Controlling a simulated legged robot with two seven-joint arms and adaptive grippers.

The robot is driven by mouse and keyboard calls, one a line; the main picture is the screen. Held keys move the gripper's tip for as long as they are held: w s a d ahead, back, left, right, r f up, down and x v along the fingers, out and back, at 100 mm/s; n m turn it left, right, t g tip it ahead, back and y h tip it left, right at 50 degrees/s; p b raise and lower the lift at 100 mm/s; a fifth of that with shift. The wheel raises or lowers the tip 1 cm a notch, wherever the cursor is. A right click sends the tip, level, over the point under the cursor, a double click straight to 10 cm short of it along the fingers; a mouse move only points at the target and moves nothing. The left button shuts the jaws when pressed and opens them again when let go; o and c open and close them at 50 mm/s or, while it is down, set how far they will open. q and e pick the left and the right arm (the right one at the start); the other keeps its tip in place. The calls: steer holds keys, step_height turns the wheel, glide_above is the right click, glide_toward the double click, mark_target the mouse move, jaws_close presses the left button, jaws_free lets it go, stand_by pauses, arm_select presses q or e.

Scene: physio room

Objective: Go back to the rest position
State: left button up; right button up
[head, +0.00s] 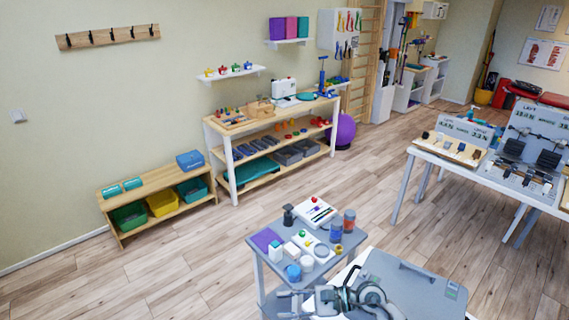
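My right gripper (290,303) is at the bottom edge of the head view, low in front of the small grey table (262,262). It points left, and its wrist lies in front of a large grey case (415,285). The lower part of the gripper is cut off by the picture edge, so I cannot tell how far its fingers are apart. I see nothing clearly held in it. My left gripper is not in view.
The small table carries a purple block (265,238), a dark bottle (288,215), a white tray (315,211), a blue cup (293,272) and several containers. A wooden shelf (232,187) stands behind, a white table (430,156) at right. Floor between is clear.

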step_height(320, 180, up, 7)
steer(key=w+m+t+y, duration=0.1)
steer(key=m+t+y, duration=0.55)
steer(key=m, duration=0.65)
steer(key=w+d+f+m+t+h, duration=0.3)
steer(key=d+m+t+h, duration=0.8)
steer(key=m, duration=0.8)
steer(key=s+d+f+m+g+h, duration=0.2)
steer(key=d+f+m+h, duration=0.2)
steer(key=f+m+h, duration=0.3)
steer(key=s+d+f+m+g+h, duration=0.2)
steer(key=s+d+f+m+h, duration=0.15)
steer(key=f+m, duration=0.6)
steer(key=s+d+f+m+g, duration=0.1)
steer(key=s+f+m+g, duration=0.5)
steer(key=s, duration=0.5)
steer(key=s+d+f+m+g, duration=0.15)
steer(key=s+f+g, duration=0.35)
steer(key=s+f, duration=0.5)
step_height(320, 180, down, 24)
steer(key=s+g, duration=0.1)
steer(key=s, duration=0.1)
steer(key=s+d+f+g, duration=0.1)
steer(key=s+d+f, duration=0.1)
steer(key=s+f, duration=1.5)
steer(key=shift+s+d+h, duration=0.2)
steer(key=shift+s+h, duration=0.1)
steer(key=shift+s, duration=0.15)
